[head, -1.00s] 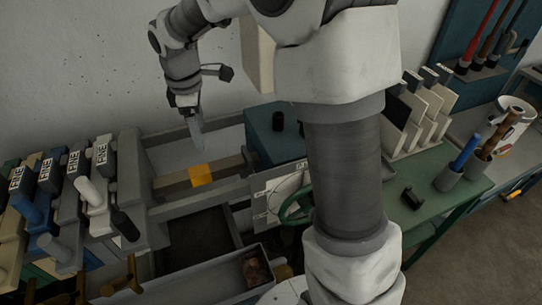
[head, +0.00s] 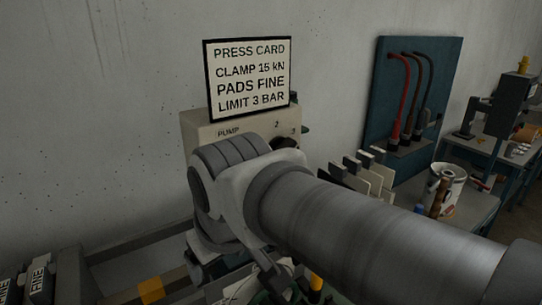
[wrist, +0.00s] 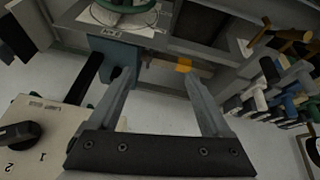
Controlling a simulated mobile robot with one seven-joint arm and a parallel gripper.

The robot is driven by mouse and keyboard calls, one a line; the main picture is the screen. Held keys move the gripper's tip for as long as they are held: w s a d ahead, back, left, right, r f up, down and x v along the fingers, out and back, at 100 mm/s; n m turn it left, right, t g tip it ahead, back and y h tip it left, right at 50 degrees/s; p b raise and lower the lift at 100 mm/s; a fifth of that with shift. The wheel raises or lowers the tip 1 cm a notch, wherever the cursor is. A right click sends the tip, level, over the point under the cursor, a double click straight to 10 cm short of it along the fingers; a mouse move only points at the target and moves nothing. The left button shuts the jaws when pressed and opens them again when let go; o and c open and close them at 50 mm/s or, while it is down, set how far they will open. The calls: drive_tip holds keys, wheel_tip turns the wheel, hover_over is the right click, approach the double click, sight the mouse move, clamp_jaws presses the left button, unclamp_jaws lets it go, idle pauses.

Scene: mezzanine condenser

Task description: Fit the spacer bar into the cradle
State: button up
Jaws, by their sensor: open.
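My gripper (wrist: 160,78) is open in the wrist view, with two long grey fingers and nothing between them. In the head view my arm hides most of it. A bar with a yellow-orange band (head: 151,290) lies along the grey frame at the lower left of the head view; the band also shows beyond the right fingertip in the wrist view (wrist: 184,65). The gripper is apart from it. I cannot tell for certain whether this is the spacer bar. No cradle can be clearly made out.
A pump box (head: 195,128) with a dark knob carries a press card (head: 248,78) reading clamp 15 kN, pads fine, limit 3 bar. It stands close by my gripper (wrist: 40,140). Blocks marked FINE (head: 38,280) stand at the lower left. A teal tool board (head: 415,100) hangs at the right.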

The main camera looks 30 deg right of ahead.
drive_tip(key=shift+s+d+f+m, duration=0.1)
drive_tip(key=shift+s+f+m, duration=0.15)
drive_tip(key=shift+s+m, duration=0.2)
drive_tip(key=shift+s+d+f+m, duration=0.1)
drive_tip(key=shift+s+f+m, duration=0.1)
drive_tip(key=shift+s+m, duration=0.2)
